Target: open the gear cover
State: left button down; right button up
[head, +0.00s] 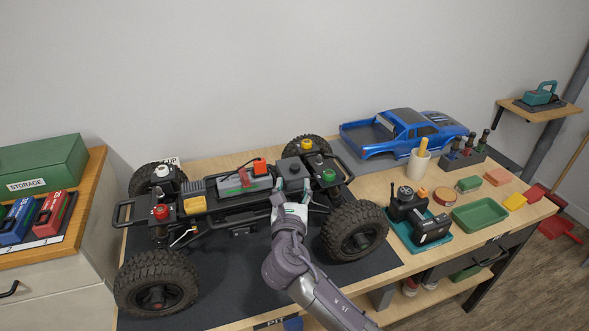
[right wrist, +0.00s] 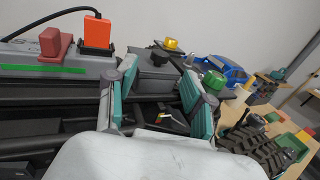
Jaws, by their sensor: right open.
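The RC crawler chassis (head: 230,208) stands on a dark mat on the bench. A dark grey box-shaped housing (head: 294,170) with a small black knob on top sits near its right end; I take it to be the gear cover, and its lid looks closed. My right gripper (head: 291,190) is at the near side of this housing, fingers pointing at it. In the right wrist view the gripper (right wrist: 156,92) is open, with teal pads apart and the housing (right wrist: 157,74) beyond and between them. Contact cannot be told. My left gripper is out of view.
A battery pack with an orange connector (head: 260,166) lies left of the housing. Yellow (head: 306,145) and green (head: 328,175) caps stand close by. The front tire (head: 355,230) is right of my arm. A blue body shell (head: 402,133) and green tray (head: 479,215) are further right.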

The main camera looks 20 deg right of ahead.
aim_at(295, 170)
jog(key=x, duration=0.7)
grip_shut()
